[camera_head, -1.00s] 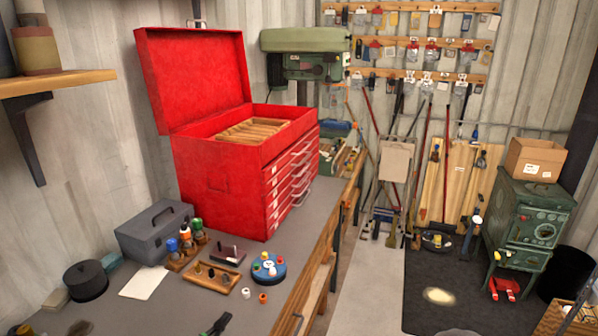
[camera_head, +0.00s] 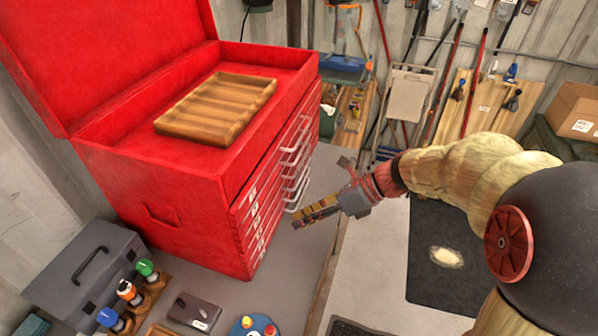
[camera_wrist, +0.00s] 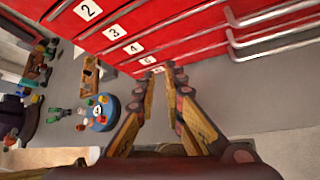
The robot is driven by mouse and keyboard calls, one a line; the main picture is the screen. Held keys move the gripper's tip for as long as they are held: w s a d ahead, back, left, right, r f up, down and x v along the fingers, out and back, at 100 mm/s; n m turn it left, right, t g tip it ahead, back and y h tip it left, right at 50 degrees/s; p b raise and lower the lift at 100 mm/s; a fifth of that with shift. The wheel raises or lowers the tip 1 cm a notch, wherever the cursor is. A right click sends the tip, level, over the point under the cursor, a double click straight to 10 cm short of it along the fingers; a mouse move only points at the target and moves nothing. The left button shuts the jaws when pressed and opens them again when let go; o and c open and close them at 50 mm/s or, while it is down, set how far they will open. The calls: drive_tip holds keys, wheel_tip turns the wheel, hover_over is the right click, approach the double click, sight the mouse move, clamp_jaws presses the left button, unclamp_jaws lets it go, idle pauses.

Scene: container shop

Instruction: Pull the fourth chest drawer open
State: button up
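The red chest (camera_head: 165,180) stands on the grey bench with its lid raised. Its drawer front with several silver handles (camera_head: 296,168) faces right, and the drawers look shut. In the wrist view the fourth drawer's label "4" (camera_wrist: 134,48) shows between labels "3" and "5". Handle bars (camera_wrist: 265,42) run across the upper right there. My gripper (camera_head: 297,222) is to the right of the chest front, low beside the lower handles and apart from them. In the wrist view my gripper (camera_wrist: 163,73) has a gap between its fingers, with nothing held.
A wooden tray (camera_head: 215,112) sits in the chest top. A grey toolbox (camera_head: 88,275) and small bottles (camera_head: 128,291) stand at the chest's front left. A blue round holder (camera_wrist: 100,113) stands on the bench. Floor to the bench's right is partly clear, with a black mat (camera_head: 440,225).

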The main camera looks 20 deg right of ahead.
sight(300, 179)
drive_tip(key=w+d+m+t+y+p, duration=0.25)
drive_tip(key=w+d+m+t, duration=0.5)
drive_tip(key=w+m, duration=0.6)
drive_tip(key=shift+m+g, duration=0.75)
drive_tip(key=shift+m, duration=0.1)
drive_tip(key=a+b, duration=0.1)
drive_tip(key=w+a+f, duration=0.1)
drive_tip(key=a, duration=0.1)
drive_tip(key=w+a+f+b, duration=0.1)
drive_tip(key=shift+a+f+b, duration=0.1)
drive_tip(key=shift+a+b, duration=0.2)
clamp_jaws()
drive_tip(key=shift+s, duration=0.1)
